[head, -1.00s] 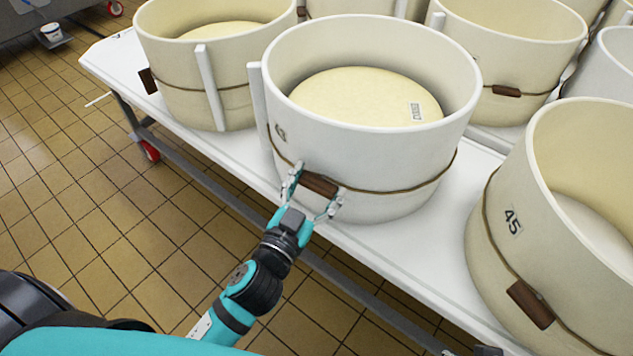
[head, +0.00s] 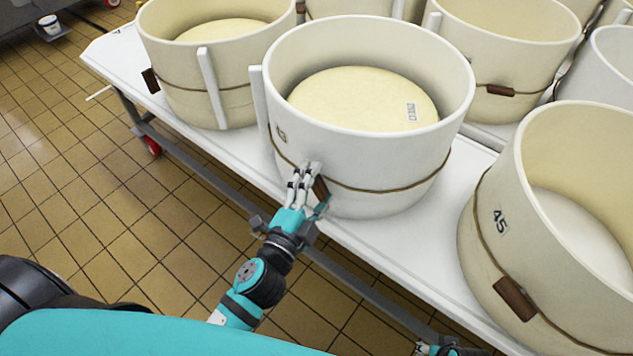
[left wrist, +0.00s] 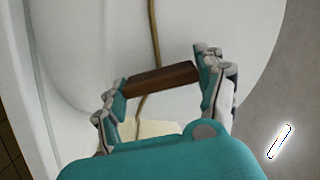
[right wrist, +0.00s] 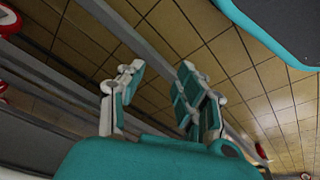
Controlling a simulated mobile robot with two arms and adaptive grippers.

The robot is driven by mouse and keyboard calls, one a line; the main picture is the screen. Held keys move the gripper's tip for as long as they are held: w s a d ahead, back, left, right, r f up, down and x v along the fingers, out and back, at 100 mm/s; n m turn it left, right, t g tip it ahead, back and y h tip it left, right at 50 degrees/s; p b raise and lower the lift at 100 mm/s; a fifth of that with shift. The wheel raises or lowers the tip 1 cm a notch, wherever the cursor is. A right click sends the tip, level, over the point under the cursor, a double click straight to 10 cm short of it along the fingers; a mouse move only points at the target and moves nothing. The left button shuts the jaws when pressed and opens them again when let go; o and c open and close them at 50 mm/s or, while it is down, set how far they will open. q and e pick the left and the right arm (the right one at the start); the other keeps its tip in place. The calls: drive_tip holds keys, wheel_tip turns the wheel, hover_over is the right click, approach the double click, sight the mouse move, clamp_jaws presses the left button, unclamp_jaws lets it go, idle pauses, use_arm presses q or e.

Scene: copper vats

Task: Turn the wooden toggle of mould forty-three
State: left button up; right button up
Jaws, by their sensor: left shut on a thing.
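The white round mould (head: 400,165) in the middle holds a pale cheese. Its label (head: 281,132) is small and only partly readable, ending in a 3. A brown cord (head: 390,190) runs around it to a dark wooden toggle (head: 321,189). My left gripper (head: 309,183) is shut on the toggle, partly hiding it. In the left wrist view the toggle (left wrist: 162,79) spans between the two fingers (left wrist: 160,85), lying across the cord. My right gripper (right wrist: 160,90) is open and empty, below the table edge; part of it shows at the bottom of the head view.
Mould 45 (head: 490,260), with its own toggle (head: 515,298), stands at the right. Another mould (head: 185,95) stands at the left, and more stand behind. All are on a white table (head: 120,65) with a grey frame rail below its front edge. The tiled floor (head: 120,230) is clear.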

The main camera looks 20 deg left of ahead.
use_arm(q)
drive_tip(key=m, duration=0.4)
drive_tip(key=shift+m+p, duration=0.35)
drive_tip(key=shift+m, duration=0.05)
use_arm(e)
drive_tip(key=f, duration=0.2)
drive_tip(key=shift+s+f, duration=0.35)
use_arm(q)
drive_tip(key=shift+f, duration=0.1)
use_arm(e)
drive_tip(key=shift+f, duration=0.1)
use_arm(q)
drive_tip(key=o, duration=1.1)
drive_tip(key=shift+o, duration=0.2)
drive_tip(key=shift+s, duration=0.15)
use_arm(e)
drive_tip(key=shift+w, duration=0.15)
use_arm(q)
drive_tip(key=shift+s, duration=0.25)
drive_tip(key=s+a, duration=0.1)
drive_tip(key=s, duration=0.5)
drive_tip(key=shift+s, duration=0.35)
